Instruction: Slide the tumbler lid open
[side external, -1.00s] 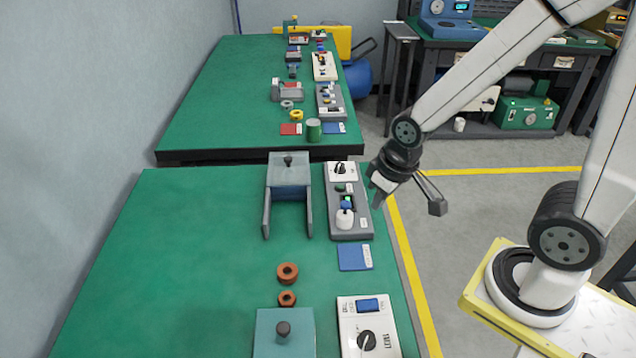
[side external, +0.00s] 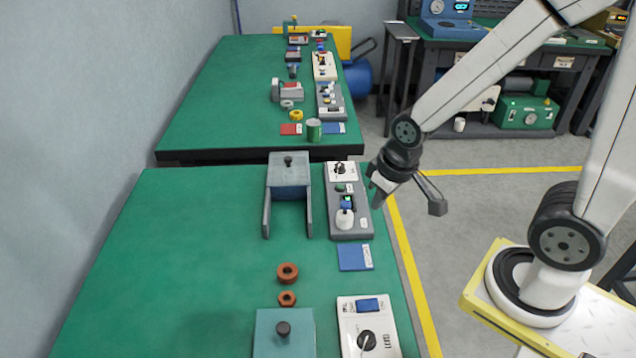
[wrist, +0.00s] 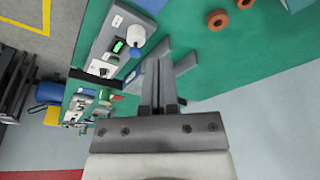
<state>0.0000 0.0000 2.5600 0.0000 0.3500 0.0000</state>
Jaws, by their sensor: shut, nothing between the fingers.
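A blue-grey box with a flat lid (side external: 289,163) and a black knob (side external: 288,160) stands at the far end of the near green table. I take this as the tumbler lid. Two grey rails (side external: 309,215) run from it toward the camera, with bare table between them. The lid sits over the box at the rails' far end. My gripper (side external: 377,200) is right of the box, above the table's right edge and apart from the lid. In the wrist view its fingers (wrist: 157,66) are shut and empty, in front of the rails and hiding most of the box.
A grey control panel (side external: 334,190) with a white knob (side external: 344,219) lies between box and gripper. A blue card (side external: 355,257), two orange rings (side external: 287,272), a second knobbed teal box (side external: 270,345) and a white dial panel (side external: 350,335) are nearer. The left table area is clear.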

